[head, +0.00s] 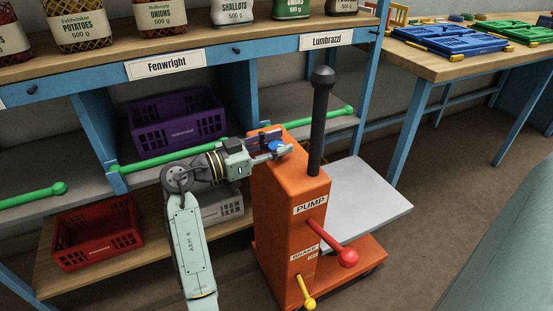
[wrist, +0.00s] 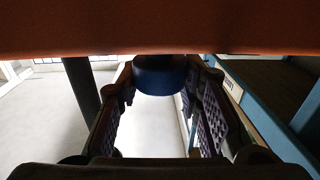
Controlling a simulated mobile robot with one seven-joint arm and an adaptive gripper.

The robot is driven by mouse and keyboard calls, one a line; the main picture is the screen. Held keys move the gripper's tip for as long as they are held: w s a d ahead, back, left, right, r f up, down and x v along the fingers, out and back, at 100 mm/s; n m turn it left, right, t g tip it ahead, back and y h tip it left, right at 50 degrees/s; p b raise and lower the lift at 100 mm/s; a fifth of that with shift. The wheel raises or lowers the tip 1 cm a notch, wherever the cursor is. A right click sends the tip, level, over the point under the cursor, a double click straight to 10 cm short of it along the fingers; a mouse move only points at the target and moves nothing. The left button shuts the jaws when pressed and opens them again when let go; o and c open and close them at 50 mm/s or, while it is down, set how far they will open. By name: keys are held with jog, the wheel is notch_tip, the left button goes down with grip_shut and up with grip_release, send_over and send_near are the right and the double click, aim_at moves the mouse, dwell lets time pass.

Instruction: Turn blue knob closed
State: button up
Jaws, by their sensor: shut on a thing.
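The blue knob (head: 274,146) is on the upper left side of the orange pump unit (head: 289,180). My gripper (head: 277,149) reaches it from the left and is shut on it. In the wrist view the round, dark blue knob (wrist: 159,76) lies between the tips of my two fingers (wrist: 165,84), under the orange body at the top of the picture. The fingers partly cover the knob in the head view. I cannot tell from its round shape how far it is turned.
A black upright handle (head: 320,120), a red-knobbed lever (head: 336,246) and a yellow brake lever (head: 307,290) stick out from the unit. A blue-framed shelf with purple (head: 178,120) and red (head: 95,234) crates stands close behind my arm. Open floor lies to the right.

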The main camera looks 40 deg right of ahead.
jog(key=m+g+y+b, duration=0.1)
jog(key=m+g+b, duration=0.1)
jog(key=g, duration=0.1)
jog(key=m+g+y+b, duration=0.1)
jog(key=m+g, duration=0.1)
jog(key=g, duration=0.1)
jog(key=shift+f+m+g+y+b, duration=0.15)
jog(key=shift+m+g+y+b, duration=0.15)
jog(key=shift+b, duration=0.05)
jog(key=m+g+y+b, duration=0.3)
jog(key=m+g+y, duration=0.1)
jog(key=g+y, duration=0.1)
jog(key=shift+m, duration=0.4)
jog(key=shift+s+g+y, duration=0.1)
jog(key=shift+g+y, duration=0.2)
jog(key=shift+y, duration=0.2)
jog(key=o, duration=1.2)
jog(key=shift+c, duration=0.2)
jog(key=v, duration=0.7)
jog(key=shift+w+a, duration=0.15)
jog(key=shift+w, duration=0.1)
